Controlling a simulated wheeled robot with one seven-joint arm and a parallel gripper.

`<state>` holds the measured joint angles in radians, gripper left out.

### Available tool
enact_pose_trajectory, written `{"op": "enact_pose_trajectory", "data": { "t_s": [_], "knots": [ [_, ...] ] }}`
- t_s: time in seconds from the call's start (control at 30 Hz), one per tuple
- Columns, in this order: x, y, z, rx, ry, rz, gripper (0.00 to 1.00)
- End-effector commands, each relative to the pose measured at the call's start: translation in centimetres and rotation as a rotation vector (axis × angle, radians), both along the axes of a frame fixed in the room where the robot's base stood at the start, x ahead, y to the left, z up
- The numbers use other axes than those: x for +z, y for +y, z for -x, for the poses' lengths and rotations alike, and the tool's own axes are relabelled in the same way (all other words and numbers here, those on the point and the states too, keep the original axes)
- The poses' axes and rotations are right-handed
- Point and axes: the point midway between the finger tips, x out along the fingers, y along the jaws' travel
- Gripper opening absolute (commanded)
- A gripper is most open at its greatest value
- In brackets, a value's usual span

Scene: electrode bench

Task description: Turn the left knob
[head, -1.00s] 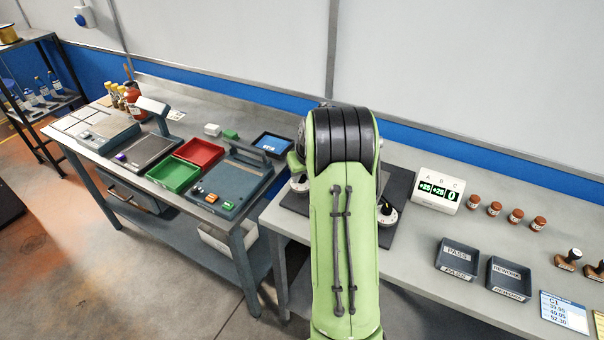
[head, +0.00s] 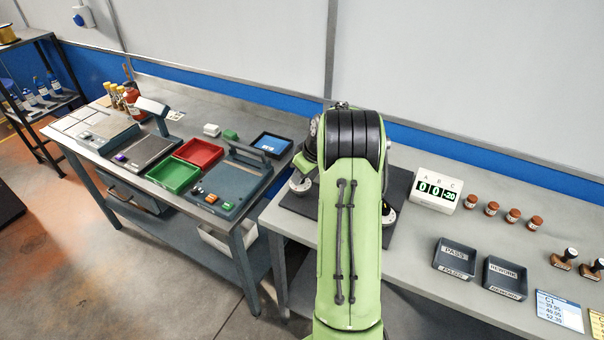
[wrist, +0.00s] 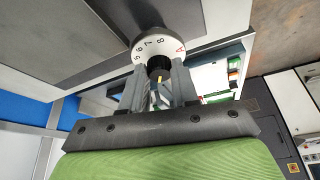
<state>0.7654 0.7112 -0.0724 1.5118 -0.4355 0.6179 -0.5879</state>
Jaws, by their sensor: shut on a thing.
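The left knob has a white dial (wrist: 165,45) marked with black numbers and a red A, and a black grip (wrist: 158,64) in its middle with a pale pointer line. My gripper (wrist: 160,88) is shut on the black grip, its two fingers on either side of it. In the head view, part of the left knob's white dial (head: 299,184) shows at the left of my green arm, which hides the rest. The display box (head: 437,190) with columns A, B and C reads 0, 0 and what looks like -20.
A second white dial (head: 389,213) shows just right of my arm, partly hidden. PASS (head: 455,258) and REWORK (head: 505,277) trays, brown-capped jars (head: 491,208) and stamps (head: 564,258) stand to the right. A tablet (head: 271,145) lies on the left bench.

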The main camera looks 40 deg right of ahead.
Motion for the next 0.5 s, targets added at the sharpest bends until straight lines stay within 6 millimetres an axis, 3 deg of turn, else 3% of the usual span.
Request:
{"op": "enact_pose_trajectory", "data": {
  "t_s": [0.2,0.23,0.4,0.5],
  "knots": [
    [0.01,-0.03,0.02,-0.001,0.000,0.001,0.00],
    [0.01,-0.03,0.02,-0.001,0.000,0.001,0.31],
    [0.01,-0.03,0.02,-0.001,0.000,0.001,0.55],
    [0.01,-0.02,0.01,-0.001,0.000,0.001,0.55]
  ]
}}
